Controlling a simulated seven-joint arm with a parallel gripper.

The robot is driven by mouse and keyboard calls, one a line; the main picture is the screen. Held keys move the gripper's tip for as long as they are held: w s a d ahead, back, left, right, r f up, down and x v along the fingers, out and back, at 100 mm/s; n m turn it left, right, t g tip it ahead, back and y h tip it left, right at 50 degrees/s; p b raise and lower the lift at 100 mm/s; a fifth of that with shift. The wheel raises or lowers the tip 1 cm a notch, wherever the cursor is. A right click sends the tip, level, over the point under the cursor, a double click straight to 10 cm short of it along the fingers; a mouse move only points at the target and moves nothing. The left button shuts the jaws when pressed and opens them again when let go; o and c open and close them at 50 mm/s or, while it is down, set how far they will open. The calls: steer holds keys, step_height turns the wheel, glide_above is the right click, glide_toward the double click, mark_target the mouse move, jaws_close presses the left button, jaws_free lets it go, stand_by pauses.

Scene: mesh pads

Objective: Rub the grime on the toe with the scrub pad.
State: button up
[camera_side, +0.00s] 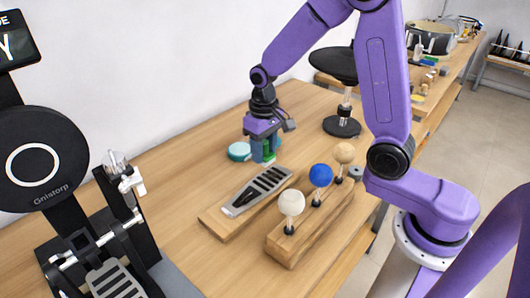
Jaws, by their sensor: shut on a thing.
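My gripper (263,148) points down over the middle of the wooden table. It is shut on a small green block-like thing (269,158), which looks like the scrub pad. The fingers hide part of it, and I cannot tell whether it touches the table. A grey slotted metal plate (243,198), shaped like a pedal, lies on a wooden board just in front of my gripper.
A teal round thing (239,151) lies close left of my gripper. A wooden block (285,246) with white, blue and tan balls on posts stands at front right. A black round-topped stand (342,126) is behind right. A black machine (45,165) fills the left. Table left of centre is clear.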

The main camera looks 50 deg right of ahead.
steer(key=shift+f, duration=0.15)
glide_above(264, 184)
steer(key=shift+d+f, duration=0.1)
steer(key=shift+f, duration=2.9)
step_height(264, 184, down, 2)
steer(key=shift+f, duration=0.1)
steer(key=shift+w+d, duration=0.1)
steer(key=shift+d, duration=0.8)
steer(key=shift+c, duration=0.8)
steer(key=shift+d, duration=3)
steer(key=a, duration=0.8)
steer(key=shift+d+r, duration=0.1)
steer(key=shift+r, duration=4.1)
